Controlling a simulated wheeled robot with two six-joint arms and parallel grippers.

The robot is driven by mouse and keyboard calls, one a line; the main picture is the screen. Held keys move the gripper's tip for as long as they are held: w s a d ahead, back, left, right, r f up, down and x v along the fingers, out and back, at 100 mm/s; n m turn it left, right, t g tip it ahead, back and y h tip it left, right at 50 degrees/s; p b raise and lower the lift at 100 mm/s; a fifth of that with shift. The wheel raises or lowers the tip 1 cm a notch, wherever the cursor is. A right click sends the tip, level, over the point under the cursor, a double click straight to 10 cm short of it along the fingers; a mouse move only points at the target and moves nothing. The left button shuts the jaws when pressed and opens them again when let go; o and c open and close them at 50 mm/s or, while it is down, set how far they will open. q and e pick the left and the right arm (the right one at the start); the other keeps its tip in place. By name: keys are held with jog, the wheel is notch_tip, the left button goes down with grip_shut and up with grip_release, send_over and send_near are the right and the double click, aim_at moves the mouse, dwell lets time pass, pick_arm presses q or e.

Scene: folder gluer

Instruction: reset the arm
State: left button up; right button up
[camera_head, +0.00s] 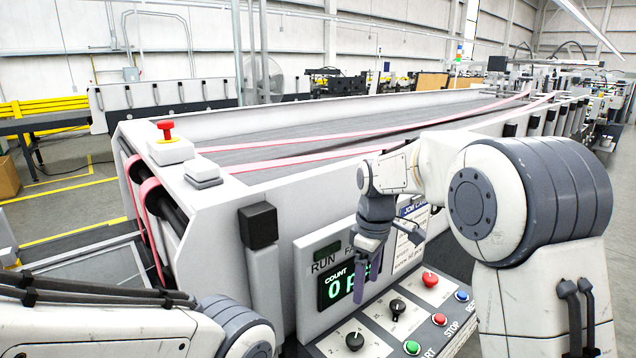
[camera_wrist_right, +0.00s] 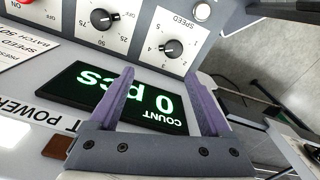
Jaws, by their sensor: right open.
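My right arm comes in from the right in the head view. Its gripper (camera_head: 368,270) hangs in front of the machine's control panel, with its fingers pointing down. In the right wrist view the two purple fingers of the right gripper (camera_wrist_right: 165,100) are apart, with nothing between them. Behind them is the lit count display (camera_wrist_right: 120,100), reading 0 pcs; it also shows in the head view (camera_head: 335,289), partly covered by the fingers. My left arm is at the lower left of the head view; its gripper is out of the picture.
The control panel has black knobs (camera_head: 397,307), a green button (camera_head: 412,347) and red buttons (camera_head: 430,279) close below the right gripper. The folder gluer (camera_head: 262,189) with pink belts fills the middle. A red emergency button (camera_head: 166,129) stands on its left corner.

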jog(key=s+a+m, duration=0.1)
jog(key=s+a, duration=0.6)
jog(key=s, duration=0.4)
jog(key=s+f+m, duration=0.2)
jog(key=s+f, duration=0.1)
jog(key=s, duration=1.6)
jog(key=shift+f+m+y, duration=0.2)
jog(key=shift+m+y, duration=0.1)
jog(key=shift+m, duration=0.1)
